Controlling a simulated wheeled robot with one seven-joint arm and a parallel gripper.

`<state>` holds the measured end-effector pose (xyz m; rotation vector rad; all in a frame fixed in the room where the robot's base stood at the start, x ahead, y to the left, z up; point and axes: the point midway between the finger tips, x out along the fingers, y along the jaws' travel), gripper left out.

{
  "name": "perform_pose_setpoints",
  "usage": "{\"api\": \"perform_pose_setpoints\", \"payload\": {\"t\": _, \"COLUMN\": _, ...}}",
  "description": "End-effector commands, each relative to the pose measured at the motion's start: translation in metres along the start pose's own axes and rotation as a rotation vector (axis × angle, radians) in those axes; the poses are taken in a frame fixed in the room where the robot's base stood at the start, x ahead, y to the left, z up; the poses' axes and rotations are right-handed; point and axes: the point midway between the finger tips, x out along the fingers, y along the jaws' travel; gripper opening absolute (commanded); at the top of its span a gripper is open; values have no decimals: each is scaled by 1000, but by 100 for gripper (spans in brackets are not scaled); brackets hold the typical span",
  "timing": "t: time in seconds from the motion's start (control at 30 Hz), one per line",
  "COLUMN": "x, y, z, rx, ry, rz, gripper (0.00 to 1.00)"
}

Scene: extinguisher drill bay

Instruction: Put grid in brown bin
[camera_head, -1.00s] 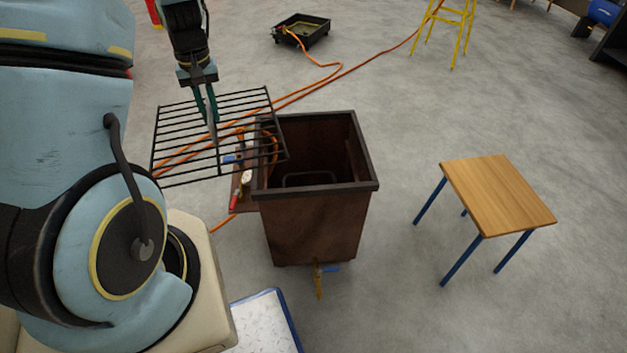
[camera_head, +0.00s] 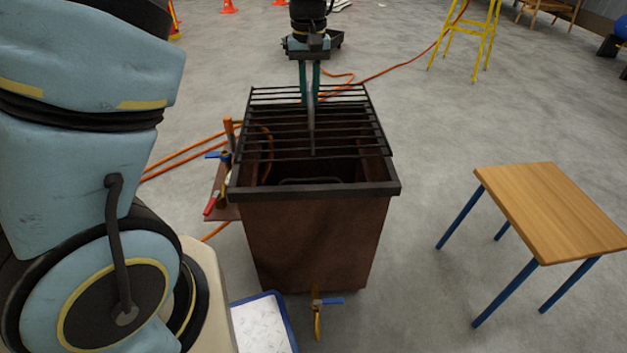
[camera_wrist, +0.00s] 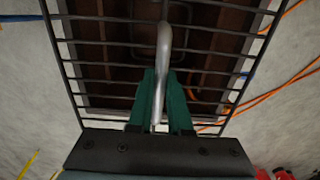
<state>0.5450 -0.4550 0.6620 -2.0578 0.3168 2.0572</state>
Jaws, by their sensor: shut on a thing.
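The black wire grid (camera_head: 345,139) hangs from my gripper (camera_head: 311,112) above the brown bin (camera_head: 318,240) in the head view. My gripper is shut on the grid's grey handle, which also shows between the green fingers in the wrist view (camera_wrist: 160,100). The grid (camera_wrist: 95,52) lies across the bin's opening in the wrist view, with the dark bin interior (camera_wrist: 120,75) seen through its bars. In the head view the grid covers the far part of the opening, and the near part shows open. I cannot tell whether the grid touches the rim.
A side shelf (camera_head: 222,190) with colored-handled tools is on the bin's left. A wooden table (camera_head: 545,205) with blue legs stands to the right. A blue-edged tray (camera_head: 262,325) lies in front. An orange hose (camera_head: 185,155) runs on the floor behind. Open floor lies between bin and table.

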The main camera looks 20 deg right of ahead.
Motion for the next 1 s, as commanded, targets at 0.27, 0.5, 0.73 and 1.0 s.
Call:
{"api": "perform_pose_setpoints", "payload": {"t": 0.27, "x": 42, "y": 2, "z": 1, "rx": 2, "ry": -2, "rz": -2, "gripper": 0}}
{"api": "perform_pose_setpoints", "payload": {"t": 0.5, "x": 96, "y": 2, "z": 1, "rx": 0, "ry": -1, "rz": -2, "gripper": 0}}
{"api": "perform_pose_setpoints", "payload": {"t": 0.73, "x": 133, "y": 2, "z": 0, "rx": 1, "ry": 1, "rz": -1, "gripper": 0}}
{"api": "perform_pose_setpoints", "payload": {"t": 1.0, "x": 147, "y": 2, "z": 0, "rx": 2, "ry": 1, "rz": -1, "gripper": 0}}
